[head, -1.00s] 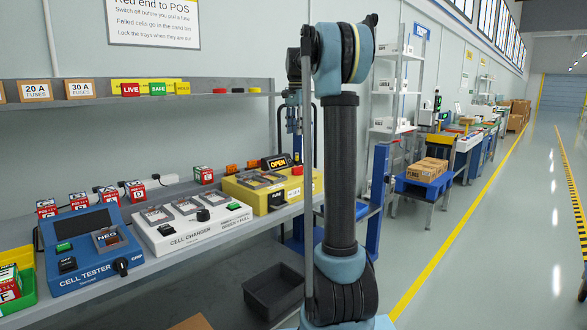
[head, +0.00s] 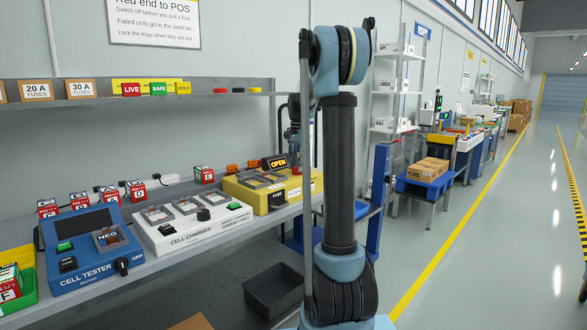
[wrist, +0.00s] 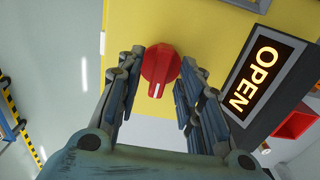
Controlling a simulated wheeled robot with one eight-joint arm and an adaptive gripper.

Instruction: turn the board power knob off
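The red power knob (wrist: 160,66) sits on a yellow panel (wrist: 215,40) in the wrist view. A white pointer mark on it faces the bottom of the picture. My gripper (wrist: 163,72) is open, with one finger on each side of the knob. The left finger is very close to the knob's edge and a small gap shows at the right; I cannot tell whether either touches. In the head view my gripper (head: 293,140) is over the right end of the yellow fuse box (head: 243,196), partly behind my own arm.
A lit OPEN sign (wrist: 261,77) stands just right of the knob; it also shows in the head view (head: 277,163). The white cell charger (head: 190,232) and blue cell tester (head: 88,262) are farther left on the bench. A shelf (head: 200,97) runs above.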

